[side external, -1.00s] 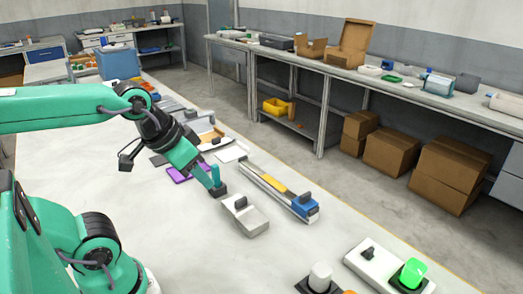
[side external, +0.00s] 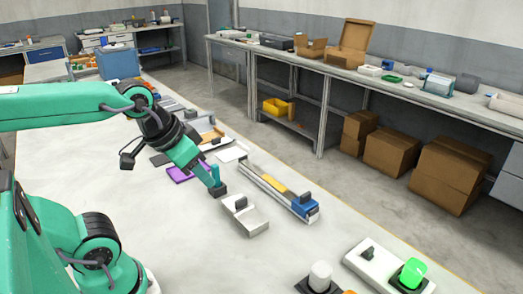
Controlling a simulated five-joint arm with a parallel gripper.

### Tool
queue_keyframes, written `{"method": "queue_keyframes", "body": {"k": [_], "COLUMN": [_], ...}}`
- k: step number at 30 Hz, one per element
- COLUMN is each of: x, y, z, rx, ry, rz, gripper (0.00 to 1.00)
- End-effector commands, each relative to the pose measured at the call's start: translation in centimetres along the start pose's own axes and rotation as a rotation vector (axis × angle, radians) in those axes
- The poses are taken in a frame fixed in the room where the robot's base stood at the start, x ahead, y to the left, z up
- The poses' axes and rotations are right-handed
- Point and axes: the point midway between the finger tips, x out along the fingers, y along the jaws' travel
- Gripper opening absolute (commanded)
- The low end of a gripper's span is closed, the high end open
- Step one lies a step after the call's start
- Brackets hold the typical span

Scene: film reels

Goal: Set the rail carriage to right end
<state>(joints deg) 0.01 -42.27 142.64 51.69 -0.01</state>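A long narrow rail (side external: 262,179) with a yellow strip lies on the white table, running from upper left to lower right. A blue carriage (side external: 306,208) with a dark upright grip sits at its lower right end. My gripper (side external: 218,189) points down to the left of the rail, apart from the blue carriage. Its dark tip is just above or at the upper left end of a grey block; I cannot tell if they touch. Nothing is seen held, and the finger gap cannot be made out from this side.
The grey block (side external: 252,222) with a dark knob lies left of the rail. A white switch box (side external: 362,263), a lit green button (side external: 413,272) and a white knob (side external: 320,275) stand at lower right. A purple tray (side external: 178,175) lies behind my gripper. The table's front middle is clear.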

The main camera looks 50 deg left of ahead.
Motion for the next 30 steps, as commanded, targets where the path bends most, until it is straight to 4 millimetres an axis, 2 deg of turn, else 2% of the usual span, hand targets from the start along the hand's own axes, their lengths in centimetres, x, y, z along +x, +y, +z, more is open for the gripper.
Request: {"method": "queue_keyframes", "body": {"k": [8, 14, 23, 30], "x": [0.3, 1.2, 3.8, 7.0], "y": [0.1, 0.2, 0.5, 0.8], "z": [-2.7, -6.1, -11.0, -14.6], "rx": [0.000, -0.001, -0.001, -0.001], "ry": [-0.048, -0.102, -0.187, -0.254], "rz": [0.002, 0.003, 0.004, 0.004], "gripper": [0.34, 0.34, 0.34, 0.34]}}
